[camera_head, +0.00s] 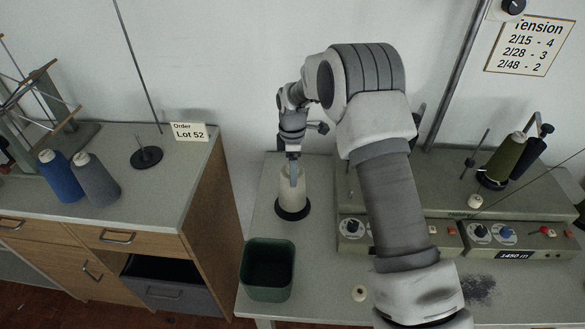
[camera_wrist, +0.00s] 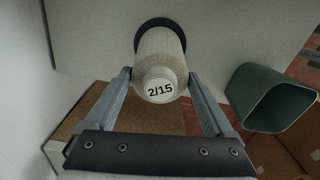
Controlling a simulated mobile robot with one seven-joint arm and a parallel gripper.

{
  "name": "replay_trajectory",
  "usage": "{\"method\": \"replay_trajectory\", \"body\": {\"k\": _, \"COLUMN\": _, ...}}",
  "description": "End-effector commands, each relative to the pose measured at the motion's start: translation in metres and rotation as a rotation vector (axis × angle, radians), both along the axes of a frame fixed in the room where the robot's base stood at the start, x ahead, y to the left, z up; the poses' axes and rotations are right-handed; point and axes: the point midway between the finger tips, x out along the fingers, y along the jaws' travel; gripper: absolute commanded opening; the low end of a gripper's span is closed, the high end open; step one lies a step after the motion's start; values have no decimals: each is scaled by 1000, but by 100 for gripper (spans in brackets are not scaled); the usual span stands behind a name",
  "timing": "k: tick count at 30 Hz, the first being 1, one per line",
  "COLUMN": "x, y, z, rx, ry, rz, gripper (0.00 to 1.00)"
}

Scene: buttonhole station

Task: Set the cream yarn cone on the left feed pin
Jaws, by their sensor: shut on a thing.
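The cream yarn cone (camera_head: 292,188) is upright over a round black base (camera_head: 293,212) on the left part of the winder table. My gripper (camera_head: 293,172) comes down from above and is shut on the upper part of the cone. In the wrist view the cone (camera_wrist: 161,55) sits between the two fingers, its end marked 2/15, with the black base (camera_wrist: 150,25) behind it. No pin shows at that base; the cone covers its middle. I cannot tell whether the cone rests fully on the base.
A green bin (camera_head: 268,270) stands in front of the cone. The grey winder (camera_head: 450,215), with an olive cone (camera_head: 503,160), is to the right, partly behind my arm. Blue (camera_head: 61,178) and grey (camera_head: 95,180) cones and a thin black stand (camera_head: 146,157) are on the left cabinet.

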Motion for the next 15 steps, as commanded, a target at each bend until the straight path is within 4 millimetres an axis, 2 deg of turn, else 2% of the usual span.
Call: {"method": "replay_trajectory", "body": {"k": 15, "x": 0, "y": 0, "z": -7, "rx": 0, "ry": -1, "rz": 0, "gripper": 0}}
